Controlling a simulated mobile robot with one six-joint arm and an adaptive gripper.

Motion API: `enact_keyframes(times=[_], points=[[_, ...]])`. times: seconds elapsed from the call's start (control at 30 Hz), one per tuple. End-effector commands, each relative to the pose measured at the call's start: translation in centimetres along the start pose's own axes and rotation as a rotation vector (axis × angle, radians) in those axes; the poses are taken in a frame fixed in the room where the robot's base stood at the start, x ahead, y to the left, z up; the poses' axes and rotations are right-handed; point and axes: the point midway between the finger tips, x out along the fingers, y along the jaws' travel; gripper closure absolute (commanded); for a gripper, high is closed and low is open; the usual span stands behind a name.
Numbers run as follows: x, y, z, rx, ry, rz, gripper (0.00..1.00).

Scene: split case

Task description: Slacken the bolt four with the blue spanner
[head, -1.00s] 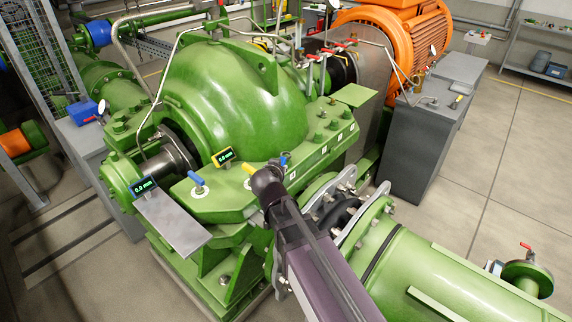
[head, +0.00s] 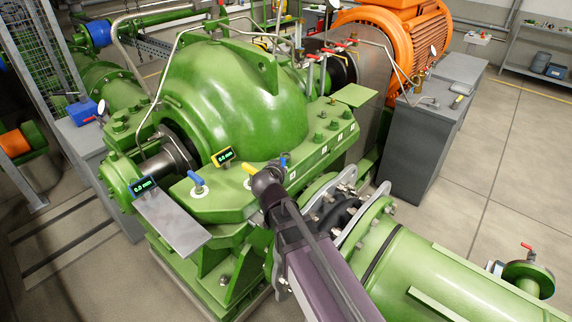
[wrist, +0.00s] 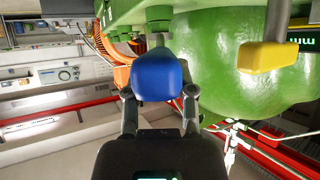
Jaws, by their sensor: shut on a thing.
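My gripper (wrist: 158,96) is shut on a blue block-like handle, which I take to be the blue spanner (wrist: 155,77). In the head view, a bit of blue (head: 284,159) shows just beyond my wrist, over the front flange of the green casing. Several green bolts stand along this flange; one of them (head: 319,138) is right of my gripper. White labels sit beside them, too small to read, so I cannot tell which is bolt four. In the wrist view, a green bolt-like part (wrist: 158,14) shows just above the blue handle.
A yellow-topped piece (head: 248,169) stands close left of my wrist, and a blue-topped piece (head: 196,180) farther left. Two small displays (head: 223,156) sit near the casing. A green pipe (head: 440,270) lies to the right. A grey cabinet (head: 425,150) stands behind.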

Motion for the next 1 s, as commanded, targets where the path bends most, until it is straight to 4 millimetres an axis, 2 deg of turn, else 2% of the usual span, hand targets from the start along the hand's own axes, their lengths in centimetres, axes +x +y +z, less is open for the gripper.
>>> enact_keyframes(times=[1.0], points=[[0.37,0.01,0.69,0.000,0.000,0.000,1.00]])
